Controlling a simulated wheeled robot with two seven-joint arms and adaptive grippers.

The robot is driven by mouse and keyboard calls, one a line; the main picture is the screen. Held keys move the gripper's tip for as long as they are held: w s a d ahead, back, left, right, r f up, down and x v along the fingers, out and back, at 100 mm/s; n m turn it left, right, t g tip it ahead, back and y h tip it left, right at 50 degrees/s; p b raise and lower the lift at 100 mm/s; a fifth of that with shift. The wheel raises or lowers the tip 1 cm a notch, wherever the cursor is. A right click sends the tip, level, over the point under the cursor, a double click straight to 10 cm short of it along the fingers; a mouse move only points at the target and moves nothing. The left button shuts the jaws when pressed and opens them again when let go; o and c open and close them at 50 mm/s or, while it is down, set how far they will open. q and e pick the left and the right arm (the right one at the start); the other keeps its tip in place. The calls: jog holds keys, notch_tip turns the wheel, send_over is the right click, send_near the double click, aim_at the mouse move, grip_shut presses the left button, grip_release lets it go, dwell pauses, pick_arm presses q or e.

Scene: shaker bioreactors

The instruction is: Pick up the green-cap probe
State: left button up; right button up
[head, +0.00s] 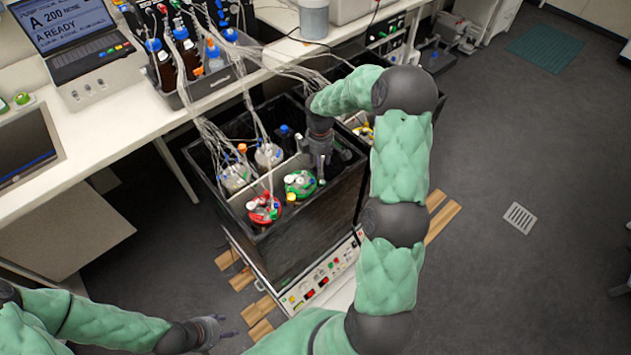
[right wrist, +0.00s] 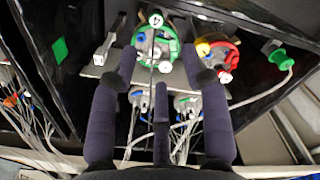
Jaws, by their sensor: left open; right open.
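A small green cap (right wrist: 278,54) with a white tube shows at the right of the right wrist view, beyond the red-lidded vessel (right wrist: 216,50); it appears to be the green-cap probe. I cannot make it out surely in the head view. The green-lidded vessel (right wrist: 172,45) is ahead of my right gripper; in the head view it (head: 300,184) stands beside the red-lidded one (head: 263,208). My right gripper (right wrist: 160,68) is open, pointing down over the dark box, with nothing visibly held. My left gripper (head: 222,326) is open and empty, low at the bottom left.
The black box (head: 290,245) has raised walls and holds several vessels with loose tubing above them. The white bench (head: 150,115) with a bottle tray (head: 205,82) lies behind it. Wooden planks (head: 262,308) lie on the floor. Open floor is at the right.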

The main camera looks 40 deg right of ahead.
send_over(322, 181)
jog(key=f, duration=0.2)
jog(key=a+f, duration=0.1)
jog(key=f, duration=0.1)
jog(key=shift+f+b, duration=0.25)
jog(key=shift+b, duration=0.15)
jog(key=shift+d+f, duration=0.1)
jog(key=shift+f, duration=0.25)
jog(key=f, duration=0.3)
jog(key=f+b, duration=0.1)
jog(key=f, duration=0.1)
jog(key=shift+s+d+f, duration=0.2)
jog(key=shift+d+f, duration=0.1)
jog(key=shift+w+d, duration=0.1)
jog(key=shift+r, duration=0.25)
grip_shut()
